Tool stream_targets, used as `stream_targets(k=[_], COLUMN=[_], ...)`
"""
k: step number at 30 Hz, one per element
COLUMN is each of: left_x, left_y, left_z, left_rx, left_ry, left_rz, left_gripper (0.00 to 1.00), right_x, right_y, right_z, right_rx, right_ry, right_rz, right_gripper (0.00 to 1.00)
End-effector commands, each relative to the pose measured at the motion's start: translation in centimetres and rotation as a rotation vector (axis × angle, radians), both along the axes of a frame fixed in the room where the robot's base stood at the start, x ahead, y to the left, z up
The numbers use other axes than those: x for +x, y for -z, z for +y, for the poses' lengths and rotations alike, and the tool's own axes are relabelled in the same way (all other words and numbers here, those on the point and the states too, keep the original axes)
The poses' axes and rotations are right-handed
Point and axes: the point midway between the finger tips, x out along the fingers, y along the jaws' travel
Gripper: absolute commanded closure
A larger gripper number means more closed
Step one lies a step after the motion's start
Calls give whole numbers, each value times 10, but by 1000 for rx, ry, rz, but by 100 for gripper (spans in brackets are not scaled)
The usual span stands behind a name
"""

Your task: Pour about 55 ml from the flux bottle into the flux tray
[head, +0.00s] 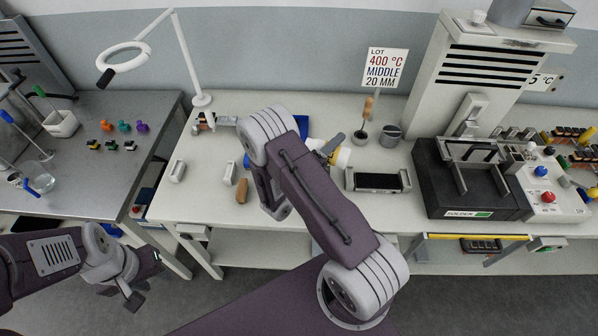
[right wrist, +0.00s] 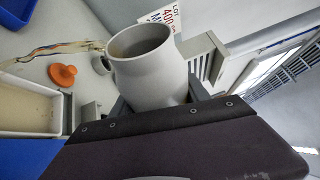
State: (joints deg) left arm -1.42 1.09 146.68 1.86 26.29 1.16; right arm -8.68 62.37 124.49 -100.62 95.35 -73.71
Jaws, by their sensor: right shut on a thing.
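My right gripper (right wrist: 162,98) is shut on the flux bottle, a pale grey-white vessel (right wrist: 150,72) with an open mouth. I cannot tell how far it leans. In the head view my right arm covers most of the gripper (head: 326,149), and a white and yellow piece (head: 342,157) shows beside it. A white-walled tray with a beige inside, which looks like the flux tray (right wrist: 58,114), is at the left of the right wrist view, apart from the bottle.
A metal holder with a dark top (head: 378,182) and a grey pot (head: 390,136) stand right of my right gripper. The black solder machine (head: 470,195) is further right. An orange piece (right wrist: 62,75) lies behind the tray.

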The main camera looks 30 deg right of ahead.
Motion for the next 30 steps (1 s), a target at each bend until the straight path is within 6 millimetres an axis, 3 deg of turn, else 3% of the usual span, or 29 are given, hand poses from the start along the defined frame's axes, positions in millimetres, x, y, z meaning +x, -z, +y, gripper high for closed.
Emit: stream_targets(k=[30], left_x=[0], left_y=[-5], left_z=[0], left_rx=[0], left_ry=[0], left_rz=[0], left_gripper=[64], right_x=[-11], right_y=[-5], right_z=[-11], right_rx=[-35], right_ry=[0], right_rz=[34], right_gripper=[100])
